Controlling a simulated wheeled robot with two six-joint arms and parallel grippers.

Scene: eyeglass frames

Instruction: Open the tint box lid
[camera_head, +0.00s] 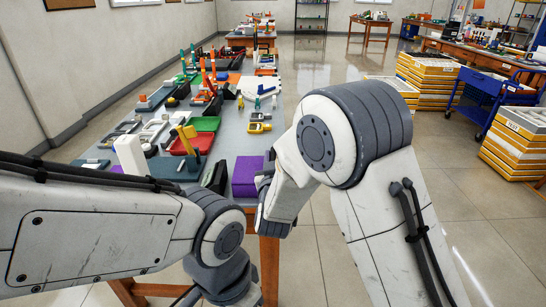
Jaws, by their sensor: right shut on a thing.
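A purple box (246,176) stands at the near right edge of the grey table and looks like the tint box. Its lid cannot be told apart from its body at this size. My right gripper (264,182) is at the right side of the purple box, touching it. The fingers are small and partly hidden by my right wrist, but they appear shut on the box's right edge. My left arm comes in from the left across the near table edge and bends down out of the picture, so my left gripper is not visible.
The grey table (232,138) holds a red tray (192,143), a green tray (205,124), a white upright block (130,155) and several small tools. A dark upright piece (216,177) stands just left of the purple box. Stacked yellow-and-white crates (433,75) and a blue cart (487,98) stand right.

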